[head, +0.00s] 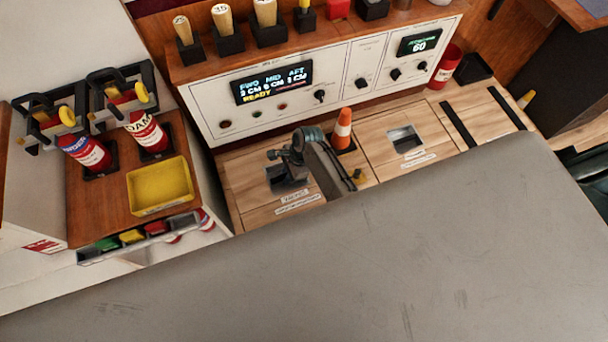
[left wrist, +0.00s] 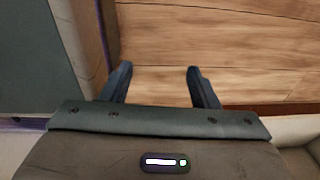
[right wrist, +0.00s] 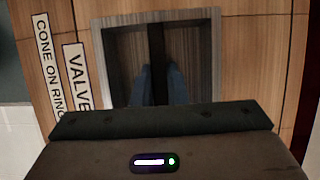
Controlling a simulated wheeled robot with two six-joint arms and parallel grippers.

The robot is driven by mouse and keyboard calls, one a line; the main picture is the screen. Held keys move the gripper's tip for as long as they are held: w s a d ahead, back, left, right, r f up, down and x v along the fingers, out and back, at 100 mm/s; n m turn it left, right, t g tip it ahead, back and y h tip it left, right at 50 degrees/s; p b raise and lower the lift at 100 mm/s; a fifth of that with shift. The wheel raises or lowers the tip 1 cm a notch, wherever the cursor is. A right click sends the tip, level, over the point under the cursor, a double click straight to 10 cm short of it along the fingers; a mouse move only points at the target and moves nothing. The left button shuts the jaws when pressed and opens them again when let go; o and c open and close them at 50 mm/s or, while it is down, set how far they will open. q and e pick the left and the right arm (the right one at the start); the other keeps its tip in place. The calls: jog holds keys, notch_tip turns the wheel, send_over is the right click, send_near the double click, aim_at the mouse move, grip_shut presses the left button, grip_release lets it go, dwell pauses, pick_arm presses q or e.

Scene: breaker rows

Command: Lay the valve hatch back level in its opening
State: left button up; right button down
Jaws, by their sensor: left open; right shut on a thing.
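The valve hatch (head: 250,202) is a wood-faced panel in the floor, with white labels (head: 296,198) near its front edge. In the right wrist view, the hatch (right wrist: 250,60) has a grey-framed square recess with a dark bar (right wrist: 156,45) across it. My right gripper (right wrist: 158,72) is shut on that bar, inside the recess. In the head view, the right gripper (head: 287,172) is over the recess and partly hides the hatch. I cannot tell whether the hatch is fully level. My left gripper (left wrist: 159,72) is open and empty above wooden planks.
A second floor panel (head: 375,150) with a recess is to the right. A white control panel (head: 300,85) stands behind. A yellow tray (head: 160,187) sits on the left counter. A large grey surface hides the foreground.

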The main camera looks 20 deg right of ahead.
aim_at(280, 173)
jog(key=shift+w+a+b, duration=0.25)
jog(key=shift+w+b, duration=0.7)
jog(key=shift+w, duration=0.3)
pick_arm(q)
jog(key=shift+w+f+b, duration=0.2)
jog(key=shift+w+f, duration=0.05)
jog(key=shift+w, duration=0.75)
jog(key=shift+w+f+b, duration=0.2)
jog(key=shift+w, duration=0.75)
pick_arm(e)
jog(key=shift+w+r, duration=0.4)
pick_arm(q)
jog(key=shift+s, duration=0.1)
pick_arm(e)
jog(key=shift+r+p, duration=0.1)
jog(key=shift+p, duration=0.45)
jog(key=shift+f+b, duration=0.7)
jog(key=shift+f, duration=1)
jog(key=shift+f+b, duration=0.85)
jog(key=shift+f, duration=0.2)
pick_arm(q)
jog(key=w+r, duration=0.4)
jog(key=w, duration=0.1)
jog(key=shift+d+r, duration=0.15)
jog(key=shift+d, duration=0.25)
pick_arm(e)
jog(key=shift+f, duration=0.25)
